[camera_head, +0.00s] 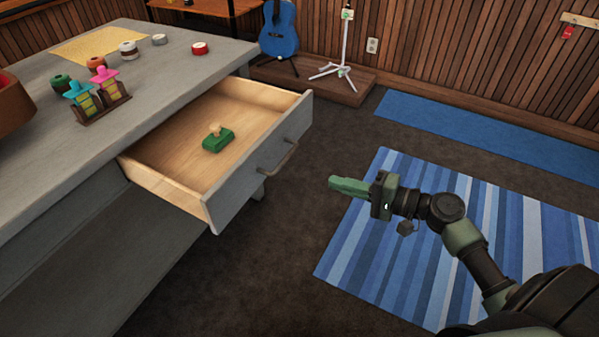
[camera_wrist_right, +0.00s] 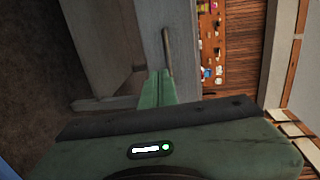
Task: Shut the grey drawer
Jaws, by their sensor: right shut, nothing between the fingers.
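The grey drawer (camera_head: 262,166) is pulled out of the grey workbench (camera_head: 160,90) in the head view. Its front faces right and carries a bar handle (camera_head: 279,160). A green object with a light knob (camera_head: 217,138) lies inside on the wooden floor of the drawer. My right gripper (camera_head: 335,186) is shut and empty, apart from the drawer, to the right of its front. In the right wrist view the shut green fingers (camera_wrist_right: 158,80) point toward the grey drawer front, with the handle (camera_wrist_right: 167,52) beyond them. My left gripper is in neither view.
On the benchtop stand a small rack of colourful bottles (camera_head: 100,100), several tape rolls and a yellow sheet (camera_head: 95,42). A blue ukulele (camera_head: 279,30) and a white stand (camera_head: 343,50) are on a low platform at the back. Striped rug (camera_head: 430,230) and dark floor are open right of the drawer.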

